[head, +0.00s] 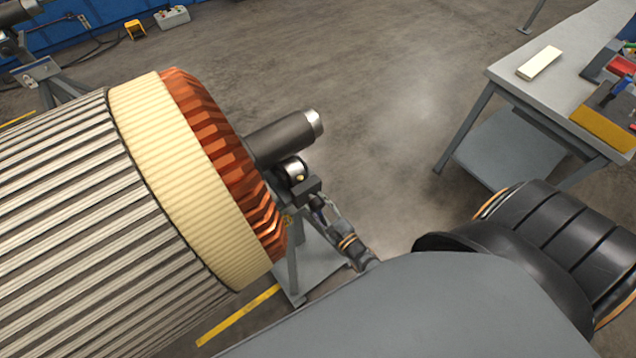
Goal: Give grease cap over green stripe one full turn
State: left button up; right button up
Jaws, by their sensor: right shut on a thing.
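The rotor (200,150) lies across the left, with a ribbed grey body, a cream band and copper bars at its end. Its dark shaft (285,137) sticks out to the right and ends in bright metal. My right gripper (320,210) is small in view, close against the dark block under this fitting. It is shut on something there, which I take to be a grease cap. The cap and the green stripe cannot be made out. My left gripper is out of view.
A grey workbench (510,72) stands at the upper right with a pale block (540,62) and several tools on it. A yellow floor line (238,315) runs below the rotor. The concrete floor between stand and bench is clear. My own arm covers the lower right.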

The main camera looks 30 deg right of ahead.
jog(key=shift+f+m, duration=0.1)
jog(key=shift+m, duration=0.5)
jog(key=o, duration=1.2)
jog(key=shift+c, duration=0.2)
jog(key=s+d, duration=0.1)
jog(key=s, duration=1.1)
jog(key=shift+d, duration=0.3)
